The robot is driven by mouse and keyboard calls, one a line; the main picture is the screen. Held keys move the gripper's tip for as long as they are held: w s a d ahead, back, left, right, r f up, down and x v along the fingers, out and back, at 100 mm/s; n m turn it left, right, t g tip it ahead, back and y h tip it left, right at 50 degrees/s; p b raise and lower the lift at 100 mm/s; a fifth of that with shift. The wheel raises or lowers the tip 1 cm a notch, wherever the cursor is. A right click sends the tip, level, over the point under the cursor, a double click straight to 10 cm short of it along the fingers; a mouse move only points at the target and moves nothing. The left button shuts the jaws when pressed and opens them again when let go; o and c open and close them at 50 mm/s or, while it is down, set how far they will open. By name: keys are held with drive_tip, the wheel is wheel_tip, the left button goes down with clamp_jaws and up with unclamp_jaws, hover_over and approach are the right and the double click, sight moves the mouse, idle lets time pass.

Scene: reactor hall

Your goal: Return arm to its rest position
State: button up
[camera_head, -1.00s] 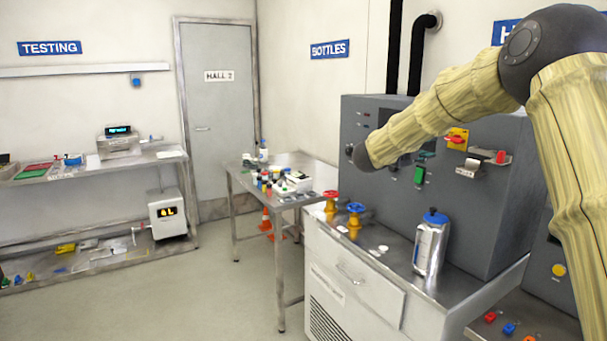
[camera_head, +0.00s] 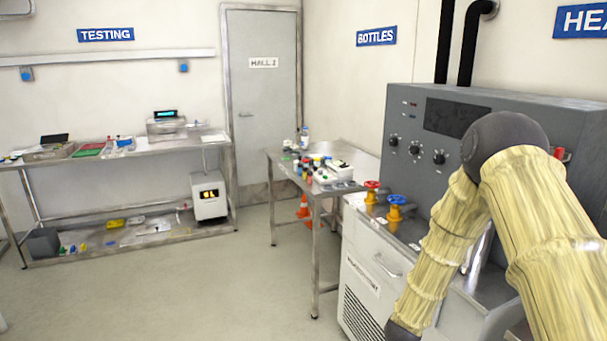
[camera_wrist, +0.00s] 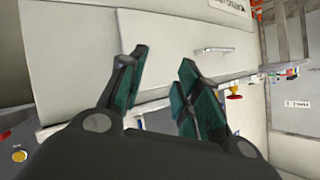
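My arm, in pale yellow sleeves with dark joints, bends down at the right of the head view. Its far end drops out at the bottom edge, so my gripper is hidden there. In the wrist view my gripper (camera_wrist: 163,58) shows two dark green fingers set apart, with nothing between them. Beyond the fingers is the pale front of a cabinet (camera_wrist: 170,30) with a bar handle.
The grey control console (camera_head: 415,120) and the cabinet (camera_head: 360,262), with a red valve (camera_head: 372,190) and a blue valve (camera_head: 396,206) on top, stand close by my arm. A steel table (camera_head: 318,200) holds bottles. Floor (camera_head: 200,290) at the left is clear.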

drive_tip(key=s+a+f+n+g+y, duration=0.2)
drive_tip(key=s+a+f+n, duration=0.1)
drive_tip(key=s+f, duration=0.75)
drive_tip(key=s+a+f+n+g+y, duration=0.3)
drive_tip(key=s+f, duration=0.4)
drive_tip(key=s, duration=0.6)
drive_tip(key=s+a+f+n+g, duration=0.1)
drive_tip(key=s+g, duration=0.1)
drive_tip(key=s, duration=0.6)
drive_tip(key=s+a+f+n+g+y, duration=0.1)
drive_tip(key=s+a+n, duration=0.1)
drive_tip(key=s, duration=0.7)
drive_tip(key=s+a+f+n+g, duration=0.1)
drive_tip(key=s+n+g, duration=0.1)
drive_tip(key=s, duration=0.7)
drive_tip(key=shift+s+a+f+g+y, duration=0.2)
drive_tip(key=shift+f+g+y, duration=0.1)
drive_tip(key=shift+f, duration=0.05)
drive_tip(key=shift+a, duration=0.1)
drive_tip(key=shift+c, duration=0.2)
